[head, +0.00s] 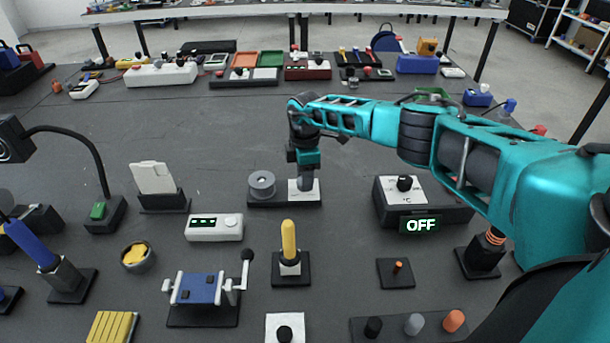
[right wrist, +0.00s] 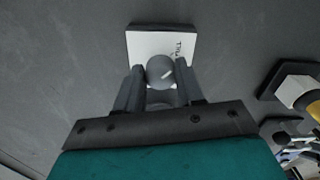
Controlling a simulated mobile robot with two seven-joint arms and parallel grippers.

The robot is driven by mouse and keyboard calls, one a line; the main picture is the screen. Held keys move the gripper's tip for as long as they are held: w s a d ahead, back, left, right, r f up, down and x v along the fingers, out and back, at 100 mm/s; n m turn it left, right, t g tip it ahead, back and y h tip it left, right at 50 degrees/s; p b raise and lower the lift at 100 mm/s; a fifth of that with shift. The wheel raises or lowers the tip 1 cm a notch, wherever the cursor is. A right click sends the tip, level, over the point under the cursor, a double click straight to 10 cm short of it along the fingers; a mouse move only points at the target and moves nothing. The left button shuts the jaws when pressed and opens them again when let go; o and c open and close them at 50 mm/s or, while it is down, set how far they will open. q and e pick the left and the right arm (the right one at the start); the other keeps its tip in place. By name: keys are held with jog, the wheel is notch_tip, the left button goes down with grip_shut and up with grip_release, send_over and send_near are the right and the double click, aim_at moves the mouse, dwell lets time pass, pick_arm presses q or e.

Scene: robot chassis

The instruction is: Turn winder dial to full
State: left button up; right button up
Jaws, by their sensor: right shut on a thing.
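The winder stands mid-table in the head view: a dark base with a grey round spool (head: 262,184) on its left and a white plate (head: 304,196) on its right. In the right wrist view, a grey round dial (right wrist: 160,69) with a short white pointer mark sits on the white plate (right wrist: 148,42). Dark lettering at the plate's edge is partly hidden. My right gripper (head: 305,180) points down over the plate. Its two fingers, also in the right wrist view (right wrist: 160,80), are shut on the dial from both sides. My left gripper is not in view.
A white device with a green display (head: 214,228) and a yellow-handled stand (head: 289,250) are in front of the winder. A dark box with an OFF display (head: 421,224) stands to the right, under my right arm. The table behind the winder is clear on the left.

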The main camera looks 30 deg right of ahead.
jog(key=o, duration=1)
jog(key=shift+o, duration=0.2)
notch_tip(320, 180, up, 13)
dwell(0.4)
